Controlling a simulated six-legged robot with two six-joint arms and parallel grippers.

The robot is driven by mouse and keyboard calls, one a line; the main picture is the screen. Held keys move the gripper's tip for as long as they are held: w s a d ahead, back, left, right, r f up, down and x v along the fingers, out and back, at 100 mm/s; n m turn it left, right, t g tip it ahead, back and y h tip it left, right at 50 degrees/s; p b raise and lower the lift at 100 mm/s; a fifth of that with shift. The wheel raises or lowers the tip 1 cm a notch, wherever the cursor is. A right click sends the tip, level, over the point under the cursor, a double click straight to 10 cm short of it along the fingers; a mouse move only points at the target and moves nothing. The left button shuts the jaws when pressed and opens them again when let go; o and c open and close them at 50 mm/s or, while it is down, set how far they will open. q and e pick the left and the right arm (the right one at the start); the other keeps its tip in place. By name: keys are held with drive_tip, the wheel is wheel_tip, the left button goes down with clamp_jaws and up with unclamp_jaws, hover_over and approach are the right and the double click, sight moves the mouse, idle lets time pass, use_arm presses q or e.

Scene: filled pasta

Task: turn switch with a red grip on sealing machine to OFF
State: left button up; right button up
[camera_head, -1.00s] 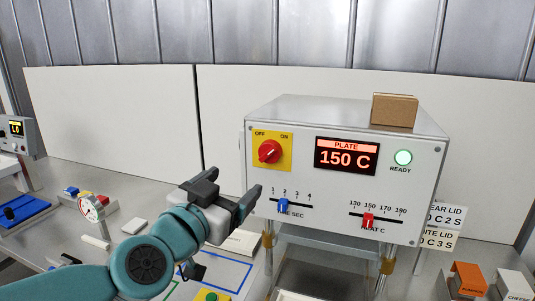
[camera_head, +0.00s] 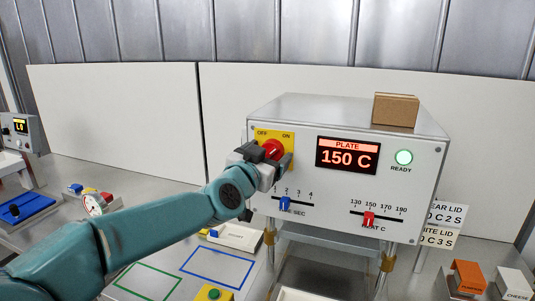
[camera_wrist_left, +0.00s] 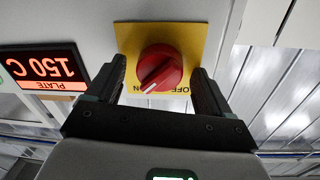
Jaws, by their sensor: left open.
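The sealing machine (camera_head: 300,112) is a grey box with a lit display reading PLATE 150 C. Its switch with a red grip (camera_head: 273,149) sits on a yellow plate marked OFF at left and ON at right. In the left wrist view the red grip (camera_wrist_left: 160,68) shows whole, with its white pointer line towards the ON side. My left gripper (camera_head: 272,157) is open in front of the switch. In the left wrist view its two fingers (camera_wrist_left: 160,85) stand on either side of the red grip, with gaps visible. My right gripper is not in view.
A cardboard box (camera_head: 396,109) sits on top of the machine. Below the switch are a blue slider (camera_head: 285,203) and a red slider (camera_head: 369,219). A green button on a yellow box (camera_head: 213,294) stands on the bench below.

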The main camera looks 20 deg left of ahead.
use_arm(q)
drive_tip(key=c, duration=1)
drive_tip(key=shift+c, duration=0.2)
drive_tip(key=shift+n, duration=0.3)
drive_tip(key=n+b, duration=0.2)
drive_tip(key=n, duration=0.1)
drive_tip(key=shift+f, duration=0.15)
drive_tip(key=n+b, duration=0.2)
drive_tip(key=n, duration=0.3)
drive_tip(key=shift+t, duration=0.3)
drive_tip(key=n+b, duration=0.1)
drive_tip(key=n, duration=0.3)
drive_tip(key=shift+n+y+b, duration=0.3)
drive_tip(key=shift+n, duration=0.1)
drive_tip(key=n+b, duration=0.1)
drive_tip(key=n, duration=0.4)
drive_tip(key=shift+d+y, duration=0.1)
drive_tip(key=shift+y, duration=0.2)
drive_tip(key=shift+n, duration=0.3)
